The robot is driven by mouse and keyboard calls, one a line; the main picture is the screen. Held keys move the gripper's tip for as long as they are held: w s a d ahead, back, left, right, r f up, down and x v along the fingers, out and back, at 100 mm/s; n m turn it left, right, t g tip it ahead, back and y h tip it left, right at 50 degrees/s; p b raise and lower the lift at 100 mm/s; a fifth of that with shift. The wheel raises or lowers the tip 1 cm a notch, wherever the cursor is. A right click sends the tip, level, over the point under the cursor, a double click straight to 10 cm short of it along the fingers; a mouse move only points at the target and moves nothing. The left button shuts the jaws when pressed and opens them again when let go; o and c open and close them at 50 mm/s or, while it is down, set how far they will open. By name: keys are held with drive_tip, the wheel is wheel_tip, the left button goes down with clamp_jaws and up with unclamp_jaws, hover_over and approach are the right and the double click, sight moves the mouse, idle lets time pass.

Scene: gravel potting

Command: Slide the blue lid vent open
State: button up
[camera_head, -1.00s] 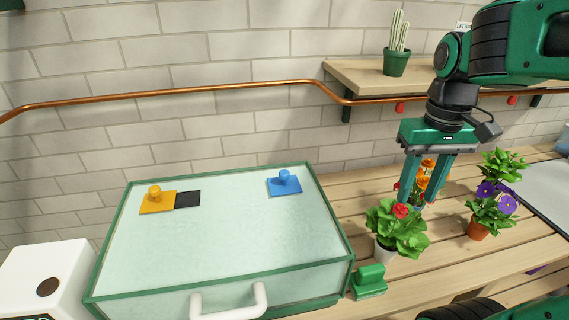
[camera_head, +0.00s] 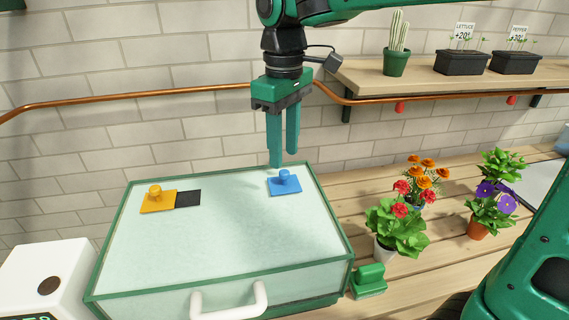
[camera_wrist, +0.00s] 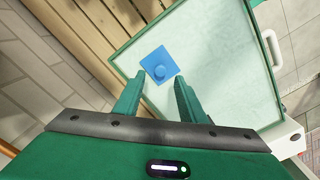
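The blue lid vent (camera_head: 285,187) is a flat square plate with a round knob, near the back right of the frosted glass lid (camera_head: 220,228) with its green frame. No dark opening shows beside the blue plate. My gripper (camera_head: 283,160) points down just above and behind the blue vent. In the wrist view, the blue vent (camera_wrist: 158,66) lies beyond the two fingertips, roughly in line with the gap between them. My gripper (camera_wrist: 158,82) is open with nothing between its fingers.
A yellow vent (camera_head: 157,201) with a dark square (camera_head: 188,199) beside it sits on the lid's left. A white handle (camera_head: 229,303) is at the front. Flowerpots (camera_head: 398,230) stand on the wooden bench to the right. A copper pipe (camera_head: 180,91) crosses the wall behind.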

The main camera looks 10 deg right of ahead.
sight(284, 171)
drive_tip(key=shift+f, duration=2.3)
clamp_jaws()
